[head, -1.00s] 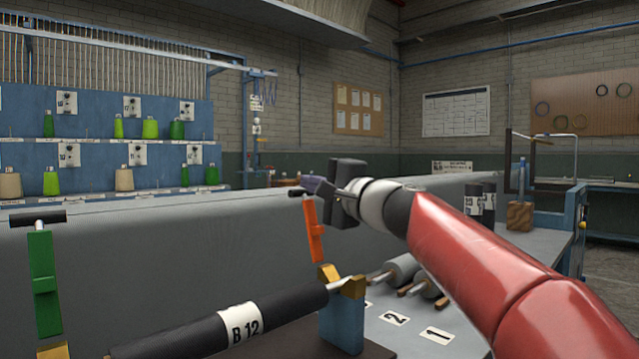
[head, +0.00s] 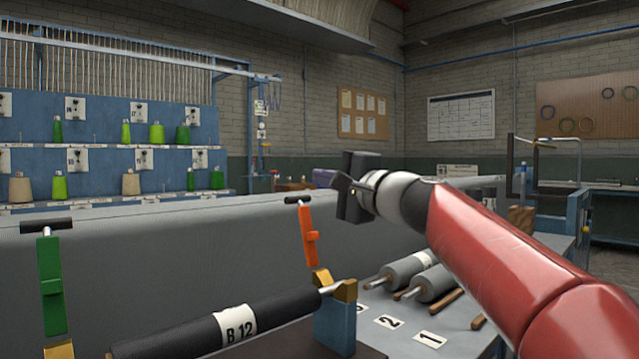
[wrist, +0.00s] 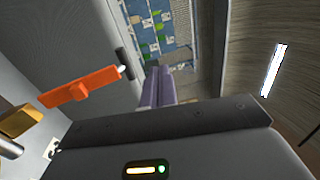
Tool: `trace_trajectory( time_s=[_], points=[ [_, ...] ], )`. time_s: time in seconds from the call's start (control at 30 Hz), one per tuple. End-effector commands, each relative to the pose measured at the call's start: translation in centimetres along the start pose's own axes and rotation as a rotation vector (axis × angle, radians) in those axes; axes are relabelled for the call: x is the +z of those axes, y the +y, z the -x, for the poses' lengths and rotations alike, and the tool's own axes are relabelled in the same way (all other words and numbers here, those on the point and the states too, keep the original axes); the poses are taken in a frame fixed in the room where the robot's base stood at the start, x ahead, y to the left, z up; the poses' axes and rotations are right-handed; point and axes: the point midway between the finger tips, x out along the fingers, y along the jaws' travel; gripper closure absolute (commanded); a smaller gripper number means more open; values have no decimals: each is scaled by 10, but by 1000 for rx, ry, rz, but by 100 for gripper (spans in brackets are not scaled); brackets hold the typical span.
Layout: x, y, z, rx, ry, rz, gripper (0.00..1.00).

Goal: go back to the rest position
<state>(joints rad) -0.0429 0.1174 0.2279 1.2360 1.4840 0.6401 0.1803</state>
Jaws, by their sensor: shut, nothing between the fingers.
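My gripper (head: 324,177) is raised in the middle of the head view, at the end of my red arm. Its dark body hides part of the purple fingers. In the wrist view the two purple fingers (wrist: 156,88) lie side by side, shut, with nothing between them. An orange lever (head: 309,237) with a black handle stands just left of and below my gripper, apart from it. The lever also shows at the left of the wrist view (wrist: 80,90).
A black roller marked B 12 (head: 200,335) lies between a green lever (head: 51,285) and a blue block (head: 336,325). Grey rollers (head: 405,268) lie near number cards below my arm. A long grey panel (head: 150,250) runs behind. The air above is open.

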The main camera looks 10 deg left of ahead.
Motion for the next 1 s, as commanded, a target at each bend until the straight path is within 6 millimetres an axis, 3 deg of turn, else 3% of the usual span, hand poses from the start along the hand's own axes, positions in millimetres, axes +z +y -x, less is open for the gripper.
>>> trace_trajectory(
  time_s=[0.3, 0.67, 0.77, 0.83, 1.0],
  points=[
    [0, -35, 55, 0, 3, 2, 100],
    [1, -46, 74, 8, 3, 5, 100],
    [5, -29, 81, 67, 18, 45, 100],
    [10, -2, 94, 158, 38, 109, 100],
    [26, 99, 158, 498, 76, 329, 100]
  ],
)
